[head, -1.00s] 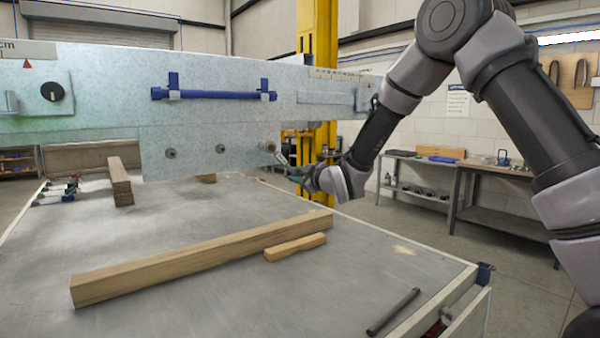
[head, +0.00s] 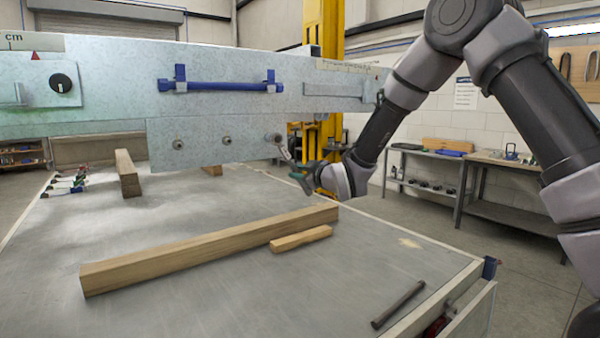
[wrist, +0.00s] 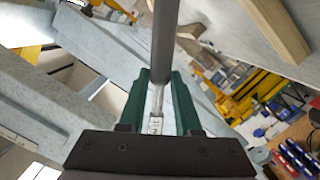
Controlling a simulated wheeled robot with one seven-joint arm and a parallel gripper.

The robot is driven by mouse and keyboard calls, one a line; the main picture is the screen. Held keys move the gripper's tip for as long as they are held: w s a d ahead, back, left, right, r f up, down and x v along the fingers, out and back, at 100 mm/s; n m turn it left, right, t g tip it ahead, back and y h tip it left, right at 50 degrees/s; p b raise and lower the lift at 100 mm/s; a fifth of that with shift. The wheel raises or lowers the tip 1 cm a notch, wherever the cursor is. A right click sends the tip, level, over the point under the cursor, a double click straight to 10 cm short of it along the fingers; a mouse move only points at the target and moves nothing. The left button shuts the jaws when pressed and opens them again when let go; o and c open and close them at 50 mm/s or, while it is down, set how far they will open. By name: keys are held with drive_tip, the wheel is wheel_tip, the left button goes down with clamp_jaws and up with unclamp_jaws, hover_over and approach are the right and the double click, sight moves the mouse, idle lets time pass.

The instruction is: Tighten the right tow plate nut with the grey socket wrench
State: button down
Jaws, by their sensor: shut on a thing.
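My gripper (head: 302,180) is shut on the grey socket wrench (head: 284,151), off the lower right corner of the tow plate. The wrench slants up and left from the fingers, its upper end at the right tow plate nut (head: 273,137). I cannot tell how fully the socket sits on it. In the wrist view the wrench's grey shaft (wrist: 165,45) runs up from between the green fingers (wrist: 162,100). The tow plate (head: 200,155) hangs below the pale metal beam (head: 115,92). A middle nut (head: 227,140) and a left nut (head: 178,145) also show on it.
A long timber (head: 210,250) and a short wood block (head: 301,238) lie on the grey table (head: 330,280). A dark rod (head: 398,305) lies near its front right edge. A blue bar (head: 220,86) is mounted on the beam. A yellow post (head: 325,70) stands behind.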

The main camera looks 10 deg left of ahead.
drive_tip(key=shift+s+a+f+m, duration=0.45)
drive_tip(key=shift+s+a+m, duration=0.15)
drive_tip(key=shift+m, duration=0.2)
drive_tip(key=shift+s+a+f+m+g, duration=0.3)
drive_tip(key=shift+s+a+m, duration=0.3)
drive_tip(key=shift+s+m, duration=0.1)
drive_tip(key=shift+s+a+f+m, duration=0.25)
drive_tip(key=shift+s+a+m, duration=0.35)
drive_tip(key=shift+s+m, duration=0.2)
